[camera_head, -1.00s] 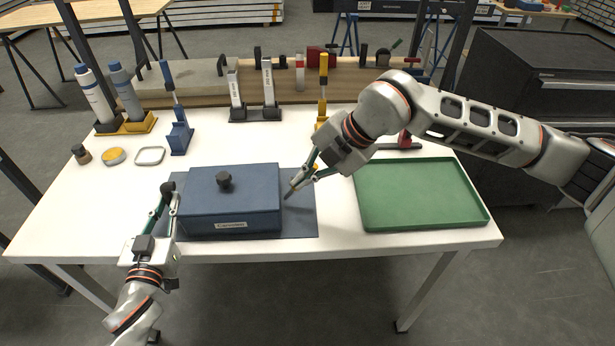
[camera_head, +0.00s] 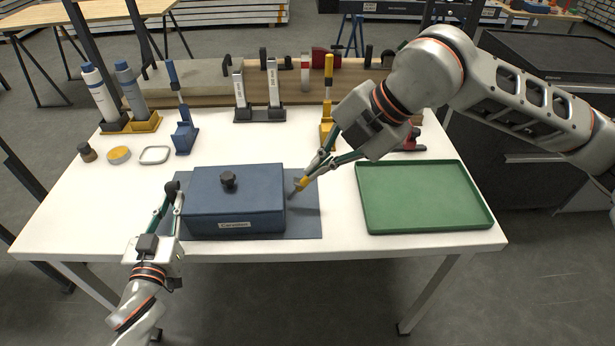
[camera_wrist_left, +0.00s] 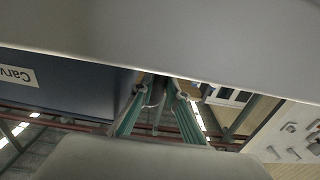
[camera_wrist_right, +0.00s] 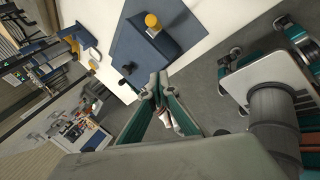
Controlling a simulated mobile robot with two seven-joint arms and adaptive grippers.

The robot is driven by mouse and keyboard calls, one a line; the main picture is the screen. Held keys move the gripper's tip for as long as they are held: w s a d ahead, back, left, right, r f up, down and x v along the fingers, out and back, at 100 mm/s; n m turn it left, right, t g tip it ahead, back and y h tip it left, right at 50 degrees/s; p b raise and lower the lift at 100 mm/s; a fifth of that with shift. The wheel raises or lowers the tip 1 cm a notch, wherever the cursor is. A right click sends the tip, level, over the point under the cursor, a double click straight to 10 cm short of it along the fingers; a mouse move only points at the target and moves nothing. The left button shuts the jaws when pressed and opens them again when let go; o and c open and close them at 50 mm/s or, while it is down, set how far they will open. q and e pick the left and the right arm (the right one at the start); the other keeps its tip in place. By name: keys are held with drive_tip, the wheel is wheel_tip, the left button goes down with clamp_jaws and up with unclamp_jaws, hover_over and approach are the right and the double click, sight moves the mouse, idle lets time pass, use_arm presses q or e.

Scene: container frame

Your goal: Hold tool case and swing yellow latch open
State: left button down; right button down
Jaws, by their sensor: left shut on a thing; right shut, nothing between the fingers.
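The tool case (camera_head: 235,205) is a closed blue box with a black knob on its lid and a label on its front. It lies on a blue-grey mat (camera_head: 306,225). My left gripper (camera_head: 176,195) is shut at the case's left side; the gripped part is mostly hidden. Its fingers also show in the left wrist view (camera_wrist_left: 160,88). The yellow latch (camera_head: 302,183) is at the case's right side, and its yellow end shows in the right wrist view (camera_wrist_right: 151,20). My right gripper (camera_head: 312,172) is shut and empty close to the latch; I cannot tell whether they touch.
A green tray (camera_head: 422,230) lies to the right. Blue (camera_head: 184,135) and yellow (camera_head: 327,110) upright clamps stand behind the case. Two bottles in a yellow holder (camera_head: 147,124) stand at the back left. The front left of the white table is clear.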

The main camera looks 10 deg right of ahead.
drive_tip(key=shift+v, duration=0.95)
drive_tip(key=shift+a, duration=0.1)
use_arm(q)
drive_tip(key=c, duration=1.9)
unclamp_jaws()
drive_tip(key=shift+s, duration=0.1)
